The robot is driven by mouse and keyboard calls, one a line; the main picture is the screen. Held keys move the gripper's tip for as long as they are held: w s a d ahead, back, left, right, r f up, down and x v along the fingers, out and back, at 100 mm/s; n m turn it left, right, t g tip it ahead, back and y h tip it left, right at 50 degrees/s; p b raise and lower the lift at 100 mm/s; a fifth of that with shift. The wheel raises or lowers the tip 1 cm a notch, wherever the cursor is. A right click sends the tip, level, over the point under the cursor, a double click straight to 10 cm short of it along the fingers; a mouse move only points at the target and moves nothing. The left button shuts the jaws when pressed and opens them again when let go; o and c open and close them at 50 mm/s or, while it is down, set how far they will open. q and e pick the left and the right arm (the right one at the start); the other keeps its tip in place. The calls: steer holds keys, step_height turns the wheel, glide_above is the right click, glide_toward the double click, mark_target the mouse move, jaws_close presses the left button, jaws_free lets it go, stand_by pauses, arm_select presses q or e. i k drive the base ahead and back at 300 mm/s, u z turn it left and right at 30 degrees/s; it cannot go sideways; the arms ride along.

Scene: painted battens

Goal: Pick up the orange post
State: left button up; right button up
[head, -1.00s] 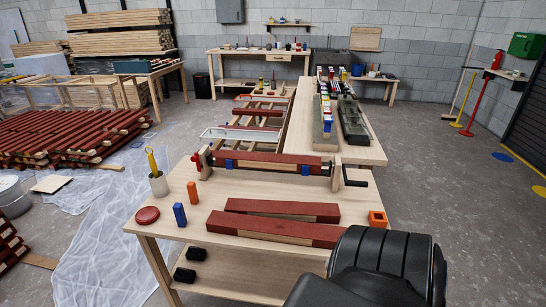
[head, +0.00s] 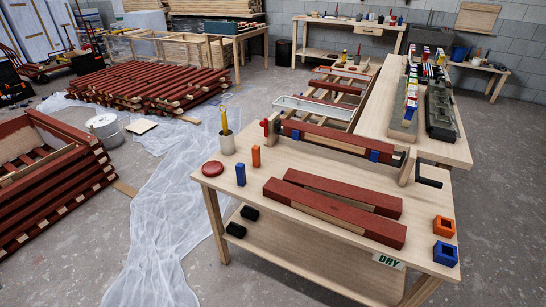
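The orange post (head: 256,156) stands upright on the near wooden workbench (head: 290,240), toward its left side. A blue post (head: 240,175) stands just in front of it and a little to the left, apart from it. Neither of my grippers shows in the head view. Nothing touches the orange post.
Nearby are a cup with a yellow tool (head: 227,141), a red disc (head: 212,169), a clamped red batten (head: 330,138) and two red battens lying in front (head: 333,213). An orange square holder (head: 444,227) and a blue one (head: 445,254) sit at the right.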

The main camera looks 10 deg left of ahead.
mark_target(255, 149)
steer(key=i, duration=1)
